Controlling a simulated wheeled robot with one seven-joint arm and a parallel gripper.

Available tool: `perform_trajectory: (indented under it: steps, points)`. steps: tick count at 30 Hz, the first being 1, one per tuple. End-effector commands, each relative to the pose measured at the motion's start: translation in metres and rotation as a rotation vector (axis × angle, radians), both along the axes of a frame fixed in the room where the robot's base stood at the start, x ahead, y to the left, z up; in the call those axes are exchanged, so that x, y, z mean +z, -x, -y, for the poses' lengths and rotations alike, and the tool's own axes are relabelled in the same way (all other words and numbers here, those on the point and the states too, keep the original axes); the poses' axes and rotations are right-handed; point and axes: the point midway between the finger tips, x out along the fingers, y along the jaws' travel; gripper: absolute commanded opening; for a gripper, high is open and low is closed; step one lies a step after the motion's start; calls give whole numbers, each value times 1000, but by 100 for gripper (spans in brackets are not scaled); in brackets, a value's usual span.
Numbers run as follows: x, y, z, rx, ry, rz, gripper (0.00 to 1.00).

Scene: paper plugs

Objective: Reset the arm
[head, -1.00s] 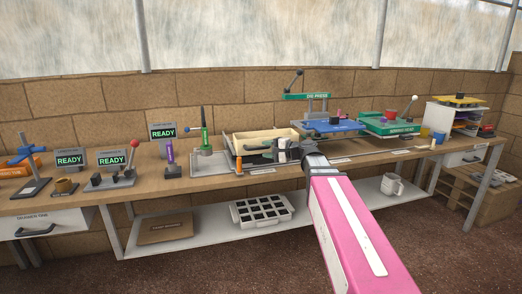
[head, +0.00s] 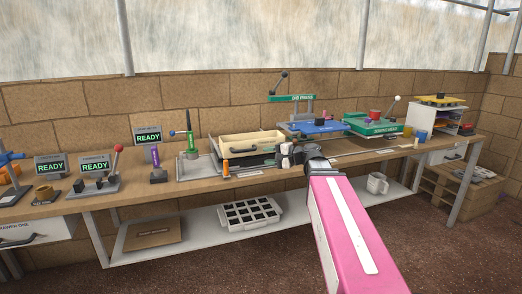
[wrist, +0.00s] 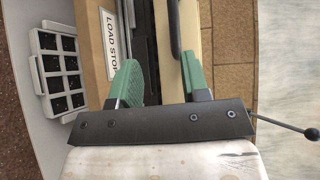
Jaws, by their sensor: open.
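My arm is pink with a white stripe and reaches out over the bench from the lower right in the head view. My gripper (head: 287,153) is above the front part of the wooden bench (head: 348,157), just right of the cream tray. In the wrist view my gripper (wrist: 162,82) shows two green fingers spread apart with nothing between them. A "LOAD STOP" label (wrist: 111,40) lies beyond the left finger. A dark rail and a cream edge show between and beyond the fingers.
The cream tray (head: 222,148), the blue press plate (head: 313,128) and the green station (head: 376,130) stand behind my gripper. An orange cylinder (head: 226,168) stands left of it. The seedling tray (head: 249,225) and a white mug (head: 377,184) are on the lower shelf.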

Motion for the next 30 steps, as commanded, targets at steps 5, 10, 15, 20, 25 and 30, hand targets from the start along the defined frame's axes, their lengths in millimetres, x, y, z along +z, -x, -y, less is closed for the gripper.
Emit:
perform_trajectory:
  steps: [5,10,15,20,25,30]
  points:
    - [-67,15,0,30,206,-42,42]
    - [-154,43,9,102,499,-99,42]
    - [-238,83,33,217,822,-158,42]
    - [-298,122,63,352,1102,-210,42]
    - [-331,150,89,464,1303,-243,42]
    - [-341,159,100,511,1382,-254,42]
